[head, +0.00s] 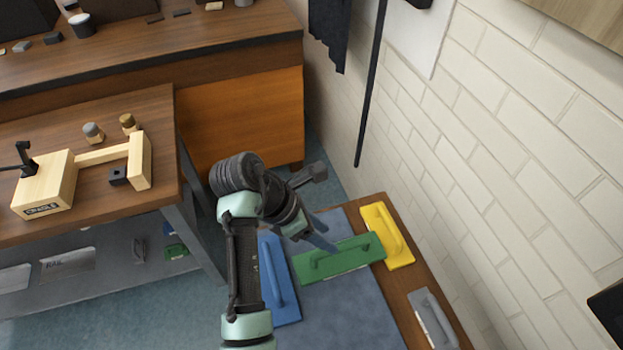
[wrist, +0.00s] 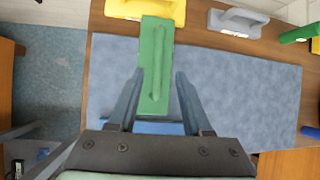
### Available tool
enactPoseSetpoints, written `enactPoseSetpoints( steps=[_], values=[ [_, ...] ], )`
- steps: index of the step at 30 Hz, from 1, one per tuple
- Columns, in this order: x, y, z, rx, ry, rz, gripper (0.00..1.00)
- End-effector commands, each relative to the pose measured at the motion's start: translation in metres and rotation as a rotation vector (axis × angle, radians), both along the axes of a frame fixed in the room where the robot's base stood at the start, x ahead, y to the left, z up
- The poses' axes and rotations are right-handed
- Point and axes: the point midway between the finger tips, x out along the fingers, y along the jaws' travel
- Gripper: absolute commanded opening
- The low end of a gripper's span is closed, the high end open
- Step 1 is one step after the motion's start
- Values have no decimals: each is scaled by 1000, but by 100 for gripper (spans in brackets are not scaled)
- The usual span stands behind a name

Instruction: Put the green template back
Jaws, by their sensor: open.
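The green template (head: 352,257) is a flat green board with a raised handle along its top. It lies on the blue-grey mat (head: 345,312) on the low wooden table, its right end close to the yellow template. My gripper (head: 325,243) is above it, pointing down. In the wrist view my gripper (wrist: 159,76) is open, one finger on each side of the green template (wrist: 156,35), with nothing held. The height gap between fingertips and handle is hard to judge.
A blue template (head: 279,276) lies left of the green one; my gripper partly hides it in the wrist view. The yellow template (head: 398,247) and a grey template (head: 432,318) lie along the wall side. A brick wall (head: 500,170) bounds the right. A workbench (head: 85,205) stands left.

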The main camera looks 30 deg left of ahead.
Motion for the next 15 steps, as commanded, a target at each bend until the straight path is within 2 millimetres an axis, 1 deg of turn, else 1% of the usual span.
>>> enactPoseSetpoints(
  steps=[1,6,10,15],
  values=[
    [-3,5,11,2,-3,2,50],
    [-12,16,33,0,-1,1,50],
    [-15,19,39,-1,0,1,50],
    [-16,20,40,-1,0,-1,50]
  ],
)
